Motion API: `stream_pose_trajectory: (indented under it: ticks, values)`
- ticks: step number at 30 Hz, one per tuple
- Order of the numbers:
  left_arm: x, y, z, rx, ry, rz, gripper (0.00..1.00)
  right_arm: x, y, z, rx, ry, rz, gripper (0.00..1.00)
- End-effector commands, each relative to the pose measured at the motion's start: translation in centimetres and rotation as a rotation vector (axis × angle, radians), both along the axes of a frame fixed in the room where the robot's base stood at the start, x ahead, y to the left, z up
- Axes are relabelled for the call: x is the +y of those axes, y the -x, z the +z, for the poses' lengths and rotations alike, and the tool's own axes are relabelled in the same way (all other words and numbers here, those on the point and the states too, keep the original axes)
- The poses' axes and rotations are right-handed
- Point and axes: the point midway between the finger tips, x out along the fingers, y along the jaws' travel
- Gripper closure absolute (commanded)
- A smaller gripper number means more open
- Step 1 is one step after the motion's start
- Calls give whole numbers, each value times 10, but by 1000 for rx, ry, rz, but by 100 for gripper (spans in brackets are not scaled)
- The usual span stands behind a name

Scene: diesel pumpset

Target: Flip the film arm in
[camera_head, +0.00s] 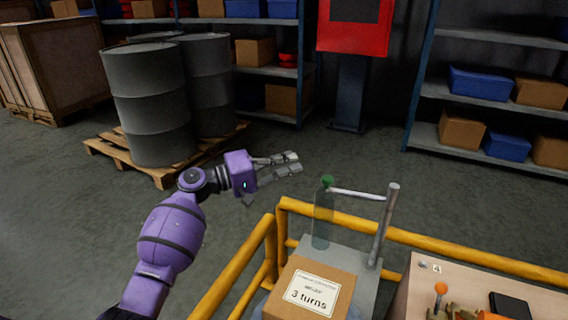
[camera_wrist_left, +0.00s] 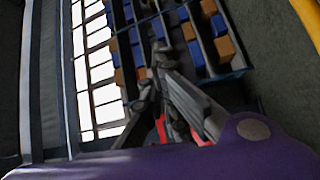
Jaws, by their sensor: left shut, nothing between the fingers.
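The film arm (camera_head: 356,194) is a pale bar that reaches left from the top of a grey post (camera_head: 382,228). At its left end hangs a translucent grey-green film roll (camera_head: 321,222) with a green knob (camera_head: 327,182) on top. A cardboard box (camera_head: 311,292) with a "3 turns" label stands in front of the roll. My left gripper (camera_head: 292,163) is in the air, left of and beyond the green knob, apart from it. It is shut and empty; its fingers also show in the left wrist view (camera_wrist_left: 163,62). My right gripper is out of view.
Yellow railings (camera_head: 424,242) run around the grey plate under the post. A bench (camera_head: 448,277) with an orange-knobbed lever (camera_head: 440,289) stands at the lower right. Drums (camera_head: 147,105) on a pallet (camera_head: 112,150) stand at the left. The floor between is clear.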

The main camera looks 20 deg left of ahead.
Motion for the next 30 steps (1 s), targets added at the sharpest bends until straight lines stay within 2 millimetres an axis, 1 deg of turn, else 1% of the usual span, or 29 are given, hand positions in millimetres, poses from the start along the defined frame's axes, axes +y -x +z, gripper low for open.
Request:
stream_pose_trajectory:
  ticks: [1,3,9,10,12,15,18,22,30]
  values:
    - [-9,-9,3,-3,3,-2,100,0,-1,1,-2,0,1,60]
    - [-19,-19,3,-1,3,-2,100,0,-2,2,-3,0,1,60]
    - [-44,-46,6,-1,1,-1,100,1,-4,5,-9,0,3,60]
    - [-47,-45,4,1,0,-1,100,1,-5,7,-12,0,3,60]
    - [-51,-32,1,1,-1,0,100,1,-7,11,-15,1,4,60]
    - [-56,-21,0,-1,-2,-1,100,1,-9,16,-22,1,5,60]
    - [-60,-14,-2,-1,-1,0,100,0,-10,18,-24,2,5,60]
    - [-62,-10,-3,-1,-1,0,100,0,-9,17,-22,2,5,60]
    - [-62,-10,-4,0,-1,0,100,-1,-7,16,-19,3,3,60]
